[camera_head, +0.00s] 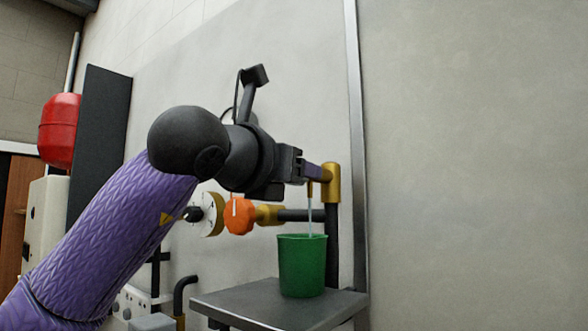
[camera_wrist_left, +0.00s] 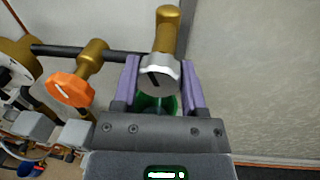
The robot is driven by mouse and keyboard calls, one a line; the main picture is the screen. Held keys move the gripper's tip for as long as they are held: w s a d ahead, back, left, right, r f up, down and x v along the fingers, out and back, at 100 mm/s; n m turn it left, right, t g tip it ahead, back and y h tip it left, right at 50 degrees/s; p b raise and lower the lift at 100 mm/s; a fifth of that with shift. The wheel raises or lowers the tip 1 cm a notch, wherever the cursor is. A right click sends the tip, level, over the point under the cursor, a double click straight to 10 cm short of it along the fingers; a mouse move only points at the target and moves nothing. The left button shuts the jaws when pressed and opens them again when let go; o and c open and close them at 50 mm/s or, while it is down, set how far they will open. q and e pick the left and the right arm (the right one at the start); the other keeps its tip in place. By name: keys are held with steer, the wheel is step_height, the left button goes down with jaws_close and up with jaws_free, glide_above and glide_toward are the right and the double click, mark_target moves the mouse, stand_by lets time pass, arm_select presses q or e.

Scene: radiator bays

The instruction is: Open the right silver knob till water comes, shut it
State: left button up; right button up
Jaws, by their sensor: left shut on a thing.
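The silver knob (camera_wrist_left: 160,74) sits on the end of a brass valve (camera_wrist_left: 168,32) and has a dark mark on its face. My left gripper (camera_head: 314,172) has one purple finger on each side of the knob and is shut on it. In the head view the fingers hide the knob, and the brass valve body (camera_head: 332,183) shows just beyond them. A thin stream of water (camera_head: 309,217) falls from the valve into a green bucket (camera_head: 302,268). The bucket also shows partly behind the knob in the left wrist view (camera_wrist_left: 158,103). My right gripper is in neither view.
An orange knob (camera_head: 239,216) on another brass valve is left of the silver one, with a round gauge (camera_head: 212,214) further left. A dark pipe joins them. The bucket stands on a grey shelf (camera_head: 245,308). A red tank (camera_head: 58,130) hangs far left. The right wall is bare.

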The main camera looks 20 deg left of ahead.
arm_select(q)
jaws_close()
steer(key=shift+n, duration=0.4)
steer(key=shift+n+b, duration=0.55)
steer(key=shift+n, duration=0.15)
steer(key=n+b, duration=0.1)
steer(key=n, duration=0.2)
steer(key=shift+r+g, duration=0.1)
steer(key=shift+g, duration=0.3)
steer(key=n, duration=0.4)
steer(key=shift+h+b, duration=0.3)
steer(key=shift+b, duration=0.05)
steer(key=shift+a+r+n+g, duration=0.1)
steer(key=shift+n+g, duration=0.3)
steer(key=shift+n, duration=1.4)
steer(key=shift+h, duration=0.3)
